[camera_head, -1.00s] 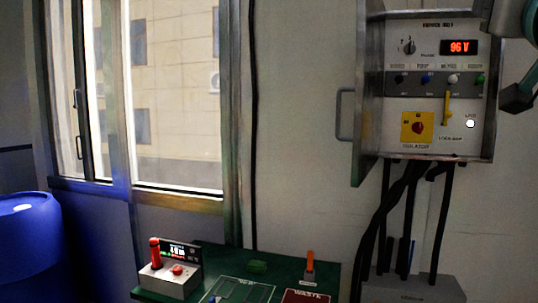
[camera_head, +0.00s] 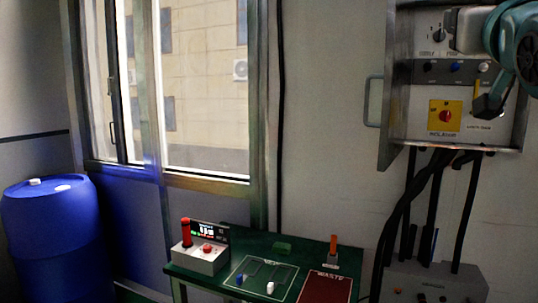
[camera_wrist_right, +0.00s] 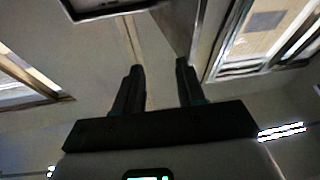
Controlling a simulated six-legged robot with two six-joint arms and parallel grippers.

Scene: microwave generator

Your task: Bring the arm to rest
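My right arm comes in at the upper right of the head view. Its gripper (camera_head: 488,106) hangs in front of the right part of the open electrical cabinet (camera_head: 408,75). In the right wrist view the two dark fingers of the gripper (camera_wrist_right: 159,66) stand apart with nothing between them. The arm hides the cabinet's display and part of its upper panel. The red knob on the yellow isolator plate (camera_head: 433,104) stays visible left of the gripper. I cannot tell whether the gripper touches the panel. My left gripper is in neither view.
A green table (camera_head: 190,273) bears a grey box with a red lever (camera_head: 200,258), a red waste area (camera_head: 325,289) and an orange-handled item (camera_head: 333,248). A blue barrel (camera_head: 50,235) stands left. Black cables (camera_head: 408,205) hang below the cabinet. The cabinet door stands open leftward.

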